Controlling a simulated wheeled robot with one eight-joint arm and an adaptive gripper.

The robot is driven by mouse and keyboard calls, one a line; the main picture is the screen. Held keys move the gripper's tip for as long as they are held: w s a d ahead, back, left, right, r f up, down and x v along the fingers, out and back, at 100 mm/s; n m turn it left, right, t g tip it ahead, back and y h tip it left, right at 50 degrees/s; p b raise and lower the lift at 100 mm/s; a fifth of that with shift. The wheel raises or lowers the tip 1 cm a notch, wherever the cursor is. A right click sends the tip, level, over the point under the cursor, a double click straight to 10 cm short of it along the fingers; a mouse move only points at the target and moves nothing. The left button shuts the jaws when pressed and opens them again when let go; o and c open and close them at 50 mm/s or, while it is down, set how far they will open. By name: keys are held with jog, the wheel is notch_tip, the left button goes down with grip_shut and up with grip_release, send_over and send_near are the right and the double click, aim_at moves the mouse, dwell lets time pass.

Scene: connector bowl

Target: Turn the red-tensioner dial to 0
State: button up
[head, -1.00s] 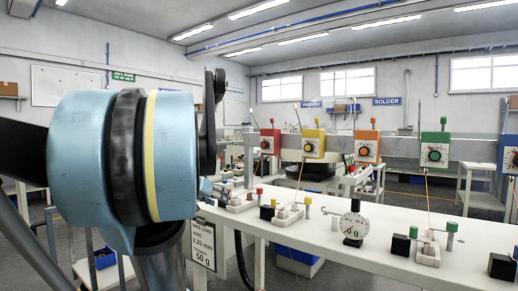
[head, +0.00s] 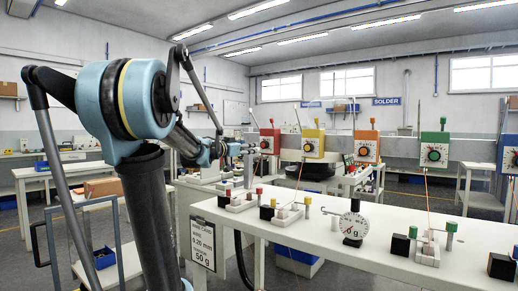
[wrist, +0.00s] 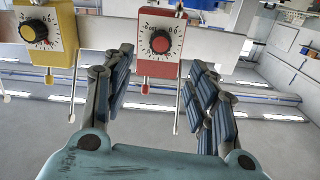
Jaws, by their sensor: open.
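The red tensioner (head: 270,138) hangs on the grey rail at the left end of the row. In the wrist view, which is upside down, its white face carries a numbered scale around a round red dial knob (wrist: 160,42). The pointer's exact setting is too small to read. My gripper (wrist: 160,62) is open and empty. Its two fingers stand on either side of the red tensioner in the wrist view, with the knob between them in the picture. Whether they touch it cannot be told. In the head view my gripper (head: 247,150) is close by the tensioner's left side.
The yellow tensioner (wrist: 48,30) is beside the red one, then the orange (head: 366,146) and green (head: 434,150) ones along the grey rail (head: 345,145). A white bench (head: 300,232) stands below with small fixtures and a dial gauge (head: 354,225).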

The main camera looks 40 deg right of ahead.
aim_at(263, 145)
jog(key=x, duration=1.2)
jog(key=shift+d, duration=0.15)
jog(key=shift+c, duration=0.4)
